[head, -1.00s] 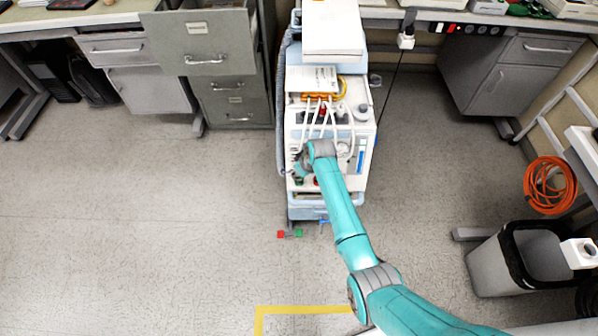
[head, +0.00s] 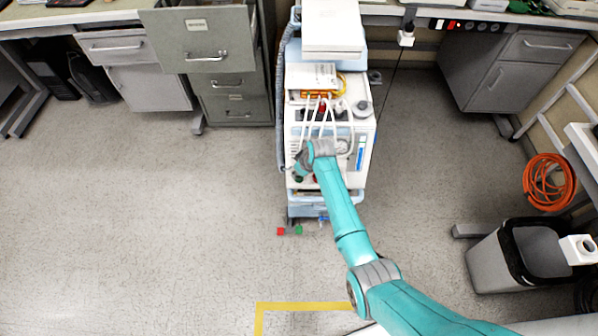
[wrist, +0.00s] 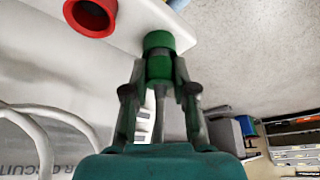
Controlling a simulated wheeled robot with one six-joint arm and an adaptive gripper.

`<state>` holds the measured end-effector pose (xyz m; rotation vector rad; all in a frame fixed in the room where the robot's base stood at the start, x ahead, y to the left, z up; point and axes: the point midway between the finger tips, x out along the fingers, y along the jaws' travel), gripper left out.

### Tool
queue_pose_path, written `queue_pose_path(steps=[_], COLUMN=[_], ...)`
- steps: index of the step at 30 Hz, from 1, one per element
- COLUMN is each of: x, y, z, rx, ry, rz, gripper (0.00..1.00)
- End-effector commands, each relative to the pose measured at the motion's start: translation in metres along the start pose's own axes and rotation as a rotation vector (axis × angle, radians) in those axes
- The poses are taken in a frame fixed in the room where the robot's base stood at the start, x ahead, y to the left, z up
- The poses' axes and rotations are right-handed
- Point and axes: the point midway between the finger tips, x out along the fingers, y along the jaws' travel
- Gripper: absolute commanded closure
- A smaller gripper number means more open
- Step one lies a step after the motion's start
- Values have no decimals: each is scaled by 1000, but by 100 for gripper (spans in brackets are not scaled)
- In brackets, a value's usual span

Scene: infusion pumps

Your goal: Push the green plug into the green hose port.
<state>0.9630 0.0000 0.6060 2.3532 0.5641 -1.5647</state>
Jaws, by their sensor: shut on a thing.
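In the wrist view my gripper (wrist: 159,92) is shut on the green plug (wrist: 159,68), a dark green cylinder between the two fingertips. Directly beyond it is the green hose port (wrist: 158,40), a brighter green ring on a white panel. Plug and port are lined up in this view and look to be touching; how deep the plug sits I cannot tell. In the head view my gripper (head: 301,170) is at the front left of the pump cart (head: 360,180); the plug and green port cannot be made out there.
A red port (wrist: 90,14) stands on the same panel, left of the green one. White hoses (wrist: 35,135) loop at lower left in the wrist view. A filing cabinet (head: 232,100) stands left of the cart. A bin (head: 490,262) is at right. The floor at left is clear.

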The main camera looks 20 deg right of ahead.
Motion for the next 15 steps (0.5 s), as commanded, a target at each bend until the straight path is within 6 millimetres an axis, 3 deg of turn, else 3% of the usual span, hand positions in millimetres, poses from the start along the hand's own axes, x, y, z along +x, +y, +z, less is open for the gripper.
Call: queue_pose_path(steps=[6, 7, 10, 15], x=[4, 4, 4, 4], y=[-1, -1, -2, -2], z=[4, 4, 5, 4], rx=[0, 1, 1, 1], ry=[-4, -4, -6, -5], rz=[0, 0, -1, -1], gripper=[100, 71, 46, 44])
